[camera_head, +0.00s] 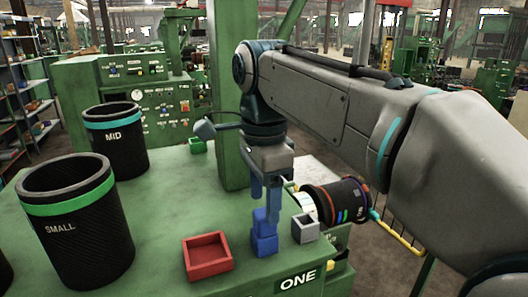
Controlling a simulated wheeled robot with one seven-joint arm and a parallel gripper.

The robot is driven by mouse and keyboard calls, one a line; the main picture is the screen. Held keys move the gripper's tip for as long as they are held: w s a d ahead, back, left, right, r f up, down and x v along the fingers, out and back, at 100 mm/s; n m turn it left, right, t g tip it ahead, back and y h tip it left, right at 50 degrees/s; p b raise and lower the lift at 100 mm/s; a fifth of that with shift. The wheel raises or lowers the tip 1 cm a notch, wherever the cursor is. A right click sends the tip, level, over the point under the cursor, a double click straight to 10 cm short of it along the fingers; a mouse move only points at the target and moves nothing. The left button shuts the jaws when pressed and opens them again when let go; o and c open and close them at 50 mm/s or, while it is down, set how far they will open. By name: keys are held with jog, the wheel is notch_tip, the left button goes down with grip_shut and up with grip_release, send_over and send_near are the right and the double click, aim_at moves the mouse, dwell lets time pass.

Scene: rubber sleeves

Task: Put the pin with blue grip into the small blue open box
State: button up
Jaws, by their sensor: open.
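My gripper (264,195) points straight down above the table with its two fingers apart. Directly below the fingertips are blue parts (264,243) on the green table near its front edge. They look like the small blue open box, with a taller blue piece (262,219) rising at its back or inside it. I cannot tell whether this taller piece is the blue grip of the pin or part of the box. The fingertips overlap its top in the picture, so contact is unclear. No pin shaft is clearly visible.
A red open box (208,269) stands left of the blue parts and a grey open box (306,231) right. Black bins marked SMALL (77,235) and MID (117,150) stand left. A dark banded drum (335,200) lies right. A green post (229,120) rises behind.

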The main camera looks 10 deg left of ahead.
aim_at(264, 212)
notch_tip(264, 212, up, 10)
jog(key=p, duration=0.2)
jog(key=s+d+f+n+t, duration=0.1)
jog(key=s+d+f+n, duration=0.1)
jog(key=d+f+n, duration=0.2)
jog(key=s+d+f+n+t, duration=0.1)
jog(key=s+d+f+n, duration=0.2)
jog(key=d+f, duration=0.8)
jog(key=s+d+f+n+t, duration=0.1)
jog(key=s+d+f+n, duration=0.2)
jog(key=f, duration=1)
jog(key=d+n, duration=0.2)
jog(key=d, duration=0.2)
jog(key=shift+d, duration=0.3)
jog(key=shift+a, duration=0.1)
